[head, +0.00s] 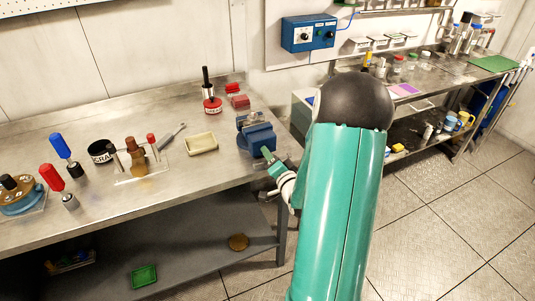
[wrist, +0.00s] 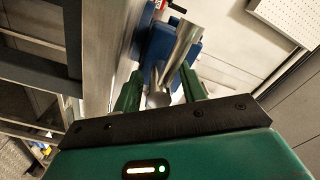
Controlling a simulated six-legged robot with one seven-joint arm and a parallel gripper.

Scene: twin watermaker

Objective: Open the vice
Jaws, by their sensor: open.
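The blue vice (head: 256,138) sits at the right front corner of the steel bench, near the edge. My gripper (head: 268,156) is at its front side, reaching in from the right. In the wrist view, my gripper (wrist: 159,82) is open, with one green finger on each side of a grey metal bar (wrist: 184,45) and a rounded metal end (wrist: 157,99). The blue vice body (wrist: 160,42) shows behind them, partly hidden by the bar and fingers. I cannot tell whether the fingers touch the bar, or how far apart the jaws are.
A cream tray (head: 201,143) and a red-based tool (head: 211,104) stand near the vice. Screwdrivers and a black cup (head: 101,152) are farther left. A lower shelf (head: 190,262) runs under the bench. A second bench (head: 430,85) stands at right, with open floor (head: 450,200) before it.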

